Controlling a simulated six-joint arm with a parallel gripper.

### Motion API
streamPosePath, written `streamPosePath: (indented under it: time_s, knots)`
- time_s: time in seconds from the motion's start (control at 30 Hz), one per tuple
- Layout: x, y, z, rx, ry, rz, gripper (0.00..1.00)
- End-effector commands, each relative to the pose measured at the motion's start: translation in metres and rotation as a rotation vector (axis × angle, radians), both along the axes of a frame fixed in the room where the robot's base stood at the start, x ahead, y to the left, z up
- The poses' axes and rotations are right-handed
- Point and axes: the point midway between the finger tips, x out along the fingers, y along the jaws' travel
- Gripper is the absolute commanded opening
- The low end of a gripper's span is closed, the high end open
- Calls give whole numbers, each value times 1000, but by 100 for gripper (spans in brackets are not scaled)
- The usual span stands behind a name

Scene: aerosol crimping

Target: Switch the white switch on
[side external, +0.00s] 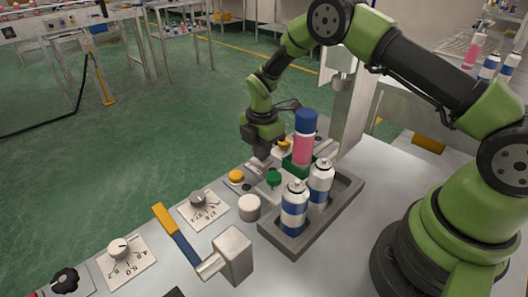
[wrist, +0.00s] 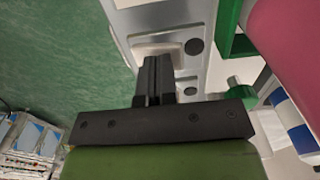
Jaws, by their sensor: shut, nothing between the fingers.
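My gripper (side external: 260,158) is low over the far end of the control panel (side external: 140,222), beside the can station. In the wrist view its two black fingers (wrist: 154,75) are shut together with nothing between them. Their tips are over or against a pale metal plate with a recess (wrist: 150,47); I cannot tell whether they touch it. Two dark round spots (wrist: 194,46) lie to the right of the fingers. I cannot clearly make out a white switch; the gripper may cover it. A white round cap (side external: 249,208) stands nearer the camera on the panel.
A pink can with a blue cap (side external: 304,138) stands in a green holder right of my gripper. Two white-and-blue cans (side external: 294,208) stand in a grey tray (side external: 345,192). A yellow button (side external: 237,176), a green knob (side external: 273,178), dials (side external: 198,198) and a yellow-handled lever (side external: 172,232) are nearby.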

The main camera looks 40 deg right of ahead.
Motion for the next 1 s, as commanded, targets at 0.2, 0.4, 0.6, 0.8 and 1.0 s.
streamPosePath:
  time_s: [0.2,0.4,0.6,0.8,1.0]
  knots:
    - [0,0,0,0,1,0,0]
    - [3,0,15,0,-3,0,0]
    - [12,0,58,0,-7,-1,0]
    - [21,0,102,0,-5,-1,0]
    - [25,0,129,-1,-2,0,0]
